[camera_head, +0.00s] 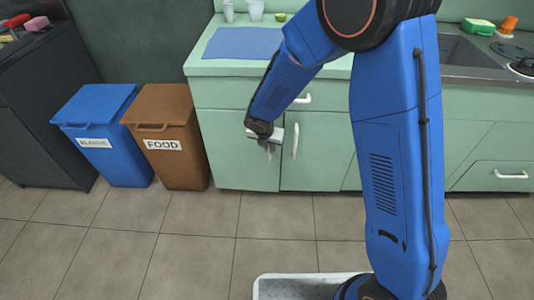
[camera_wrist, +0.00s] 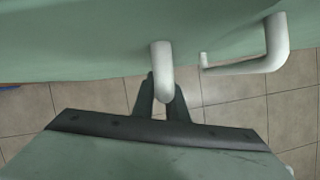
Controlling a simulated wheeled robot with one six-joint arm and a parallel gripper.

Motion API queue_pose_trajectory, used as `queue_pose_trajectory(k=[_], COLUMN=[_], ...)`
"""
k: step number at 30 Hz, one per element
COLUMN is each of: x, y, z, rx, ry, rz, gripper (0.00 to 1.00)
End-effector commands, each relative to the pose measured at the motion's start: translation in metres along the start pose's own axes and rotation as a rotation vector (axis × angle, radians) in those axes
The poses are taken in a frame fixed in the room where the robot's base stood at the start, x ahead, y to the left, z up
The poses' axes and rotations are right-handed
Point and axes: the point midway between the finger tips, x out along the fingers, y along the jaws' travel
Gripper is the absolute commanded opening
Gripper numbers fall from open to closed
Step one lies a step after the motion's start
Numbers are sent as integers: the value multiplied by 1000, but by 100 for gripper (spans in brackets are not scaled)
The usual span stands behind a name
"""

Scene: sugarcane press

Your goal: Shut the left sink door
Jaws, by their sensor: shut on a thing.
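The left sink door (camera_head: 232,165) is a pale green cabinet panel below the counter. It looks about flush with the cabinet front, but I cannot tell whether a small gap is left. My gripper (camera_head: 268,147) is at the upper right part of this door. In the wrist view my gripper (camera_wrist: 162,105) has its two dark fingers shut on a white handle (camera_wrist: 161,62), the left door's handle. In the head view that handle is mostly hidden by my gripper. The white handle of the right door (camera_head: 295,141) stands just to the right, apart from my fingers.
A brown food bin (camera_head: 183,165) and a blue bin (camera_head: 115,165) stand left of the cabinet. A white drawer handle (camera_head: 303,99) sits above the right door. The tiled floor (camera_head: 190,235) in front is clear, except for a pale tray (camera_head: 290,280) near my base.

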Motion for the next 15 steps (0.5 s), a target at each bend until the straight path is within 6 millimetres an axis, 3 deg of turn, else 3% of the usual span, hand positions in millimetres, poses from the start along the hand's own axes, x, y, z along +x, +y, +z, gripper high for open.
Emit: queue_pose_trajectory(k=[4, 13, 14, 15], x=[6, 6, 6, 6], y=[3, 4, 4, 4], z=[14, 17, 17, 17], rx=[2, 1, 1, 1], ry=[0, -2, -3, -2], rz=[2, 3, 4, 3], gripper=[0, 0, 17, 27])
